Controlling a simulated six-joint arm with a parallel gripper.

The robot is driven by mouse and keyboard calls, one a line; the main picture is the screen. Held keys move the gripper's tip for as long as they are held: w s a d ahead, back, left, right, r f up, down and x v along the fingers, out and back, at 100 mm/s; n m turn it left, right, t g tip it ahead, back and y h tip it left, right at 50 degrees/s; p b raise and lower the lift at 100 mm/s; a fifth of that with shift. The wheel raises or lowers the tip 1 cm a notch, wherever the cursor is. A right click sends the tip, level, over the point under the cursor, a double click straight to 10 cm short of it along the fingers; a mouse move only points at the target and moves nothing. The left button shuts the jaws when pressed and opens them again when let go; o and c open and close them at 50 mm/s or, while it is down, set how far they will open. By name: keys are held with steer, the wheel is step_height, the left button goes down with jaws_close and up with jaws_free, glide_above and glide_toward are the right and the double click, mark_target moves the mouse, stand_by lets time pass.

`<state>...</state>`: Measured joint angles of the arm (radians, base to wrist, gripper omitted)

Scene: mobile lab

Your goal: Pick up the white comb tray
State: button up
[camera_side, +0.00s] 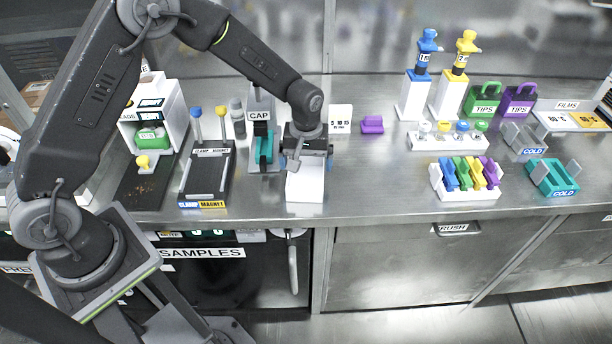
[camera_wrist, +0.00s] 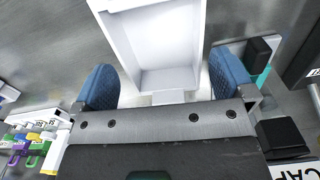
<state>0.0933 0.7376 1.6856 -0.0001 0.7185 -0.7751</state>
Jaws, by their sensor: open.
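A white tray (camera_side: 304,188), which I take to be the comb tray, lies on the steel bench near its front edge. In the wrist view the white tray (camera_wrist: 158,38) is an open box with raised walls and a small tab at its near end. My gripper (camera_side: 305,158) is over the back part of the tray. Its two blue padded fingers (camera_wrist: 164,72) are open, one on each side of the tray's near end. Gaps show between the fingers and the tray. My gripper hides the tray's back end in the side view.
A clamp magnet stand (camera_side: 208,172) and a CAP station (camera_side: 262,130) stand close on the left. A purple block (camera_side: 372,124) and a small white sign (camera_side: 341,119) are behind to the right. A white rack (camera_side: 465,194) of coloured clips stands farther right, with clear bench between.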

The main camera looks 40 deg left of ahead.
mark_target(306, 181)
step_height(306, 181, down, 4)
steer(key=shift+r, duration=0.2)
steer(key=c, duration=0.6)
steer(key=shift+r, duration=0.1)
